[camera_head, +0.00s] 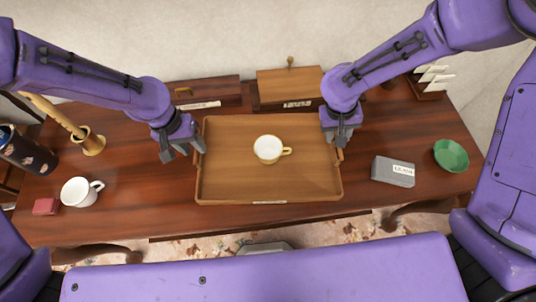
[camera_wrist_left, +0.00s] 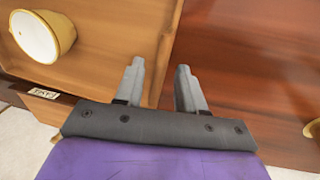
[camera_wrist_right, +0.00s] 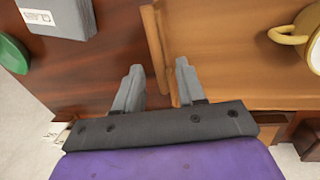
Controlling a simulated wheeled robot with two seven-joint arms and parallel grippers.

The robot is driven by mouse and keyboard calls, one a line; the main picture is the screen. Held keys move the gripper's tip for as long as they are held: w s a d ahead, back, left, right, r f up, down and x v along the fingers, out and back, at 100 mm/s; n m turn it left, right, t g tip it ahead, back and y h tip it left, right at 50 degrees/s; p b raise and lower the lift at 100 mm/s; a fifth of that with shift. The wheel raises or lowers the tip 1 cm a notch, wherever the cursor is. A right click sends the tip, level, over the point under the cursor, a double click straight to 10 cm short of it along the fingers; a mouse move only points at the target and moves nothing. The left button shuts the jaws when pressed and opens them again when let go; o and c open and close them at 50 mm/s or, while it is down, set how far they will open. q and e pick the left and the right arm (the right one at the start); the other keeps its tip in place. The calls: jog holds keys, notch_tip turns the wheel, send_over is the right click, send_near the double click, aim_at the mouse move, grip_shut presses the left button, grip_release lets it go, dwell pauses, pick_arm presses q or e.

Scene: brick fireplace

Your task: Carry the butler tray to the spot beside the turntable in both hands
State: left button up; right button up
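The butler tray (camera_head: 225,180) is a shallow tan wooden tray lying on the dark table, with a white and gold cup (camera_head: 268,149) near its middle. My left gripper (camera_head: 181,150) is open at the tray's left rim. In the left wrist view its fingers (camera_wrist_left: 161,66) lie on either side of the rim line, with a gap between them. My right gripper (camera_head: 341,138) is open at the right rim, by the handle. In the right wrist view its fingers (camera_wrist_right: 158,66) likewise straddle the rim line. Exact heights cannot be told. I cannot make out a turntable.
A grey labelled box (camera_head: 393,171) and green bowl (camera_head: 451,155) stand right of the tray. A white mug (camera_head: 81,191), red block (camera_head: 45,206) and brass holder (camera_head: 92,144) stand left. Wooden boxes (camera_head: 289,84) line the back. Bare table (camera_head: 140,190) shows between mug and tray.

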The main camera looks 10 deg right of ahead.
pick_arm(q)
jog(key=shift+s+d+f, duration=0.1)
jog(key=shift+d+f, duration=0.05)
jog(key=shift+f, duration=0.6)
jog(key=shift+d+f, duration=0.15)
jog(key=shift+f, duration=0.55)
pick_arm(e)
jog(key=shift+s+d+f, duration=0.1)
jog(key=shift+d+f, duration=0.05)
jog(key=shift+f, duration=0.6)
jog(key=shift+d+f, duration=0.15)
jog(key=shift+f, duration=0.6)
pick_arm(q)
grip_shut()
pick_arm(e)
grip_shut()
jog(key=shift+r, duration=0.1)
